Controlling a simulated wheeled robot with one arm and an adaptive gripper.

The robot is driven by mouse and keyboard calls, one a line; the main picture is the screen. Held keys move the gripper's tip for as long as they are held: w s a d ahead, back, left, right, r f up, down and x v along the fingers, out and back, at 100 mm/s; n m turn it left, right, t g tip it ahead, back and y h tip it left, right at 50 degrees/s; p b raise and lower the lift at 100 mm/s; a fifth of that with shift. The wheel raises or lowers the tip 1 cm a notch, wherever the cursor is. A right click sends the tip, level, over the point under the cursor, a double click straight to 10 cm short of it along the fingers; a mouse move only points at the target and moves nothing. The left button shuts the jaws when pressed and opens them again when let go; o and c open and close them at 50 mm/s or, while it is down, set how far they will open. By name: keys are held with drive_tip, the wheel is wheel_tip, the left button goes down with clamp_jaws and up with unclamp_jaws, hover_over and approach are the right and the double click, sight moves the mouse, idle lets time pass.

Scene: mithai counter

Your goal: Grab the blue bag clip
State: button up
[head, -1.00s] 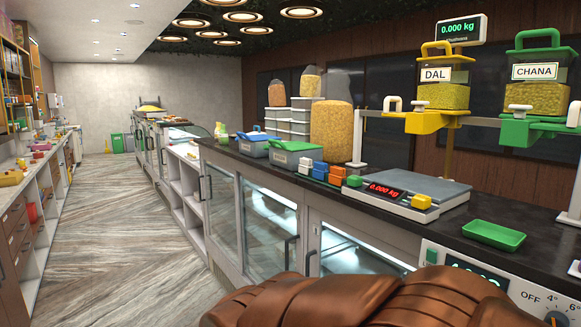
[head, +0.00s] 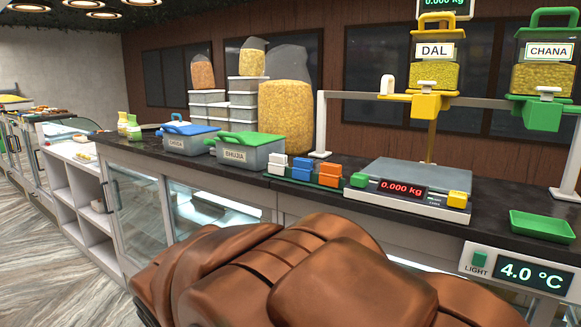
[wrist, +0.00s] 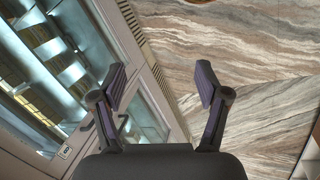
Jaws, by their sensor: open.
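Small blue blocks (head: 302,168), which look like the blue bag clips, stand between white ones and orange ones in a dark tray on the counter, left of the weighing scale. They are too small for me to make out their shape clearly. My gripper (wrist: 161,86) shows in the wrist view, open and empty, above the floor beside the counter's glass front. No clip shows in the wrist view. My gripper is not visible in the head view, where my brown arm covers the bottom middle.
The scale (head: 410,190) is right of the clips, and a green tray (head: 542,226) is farther right. Lidded bins (head: 250,158) stand left of the clips. A rail (head: 350,95) with DAL and CHANA dispensers rises behind. Floor (head: 50,260) is clear at left.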

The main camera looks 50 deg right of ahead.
drive_tip(key=shift+o, duration=0.9)
drive_tip(key=w+d+r+m+h, duration=0.2)
drive_tip(key=d+r+m, duration=0.1)
drive_tip(key=d, duration=0.5)
drive_tip(key=w+d+r+m+h, duration=0.3)
drive_tip(key=d, duration=0.5)
drive_tip(key=shift+r+p, duration=0.3)
drive_tip(key=shift+r, duration=0.1)
drive_tip(key=m+t+h+p, duration=0.2)
drive_tip(key=m+h, duration=0.6)
drive_tip(key=h, duration=0.2)
approach(302, 164)
drive_tip(key=d+f, duration=0.1)
drive_tip(key=d, duration=0.2)
drive_tip(key=shift+w+d+p, duration=0.3)
drive_tip(key=shift+d+p, duration=0.2)
drive_tip(key=shift+d, duration=0.55)
drive_tip(key=shift+d+r+p, duration=0.2)
drive_tip(key=shift+d+p, duration=0.35)
drive_tip(key=d+p, duration=0.2)
drive_tip(key=d, duration=0.1)
drive_tip(key=shift+s+r, duration=0.15)
drive_tip(key=shift+d+p, duration=0.3)
drive_tip(key=shift+d, duration=0.3)
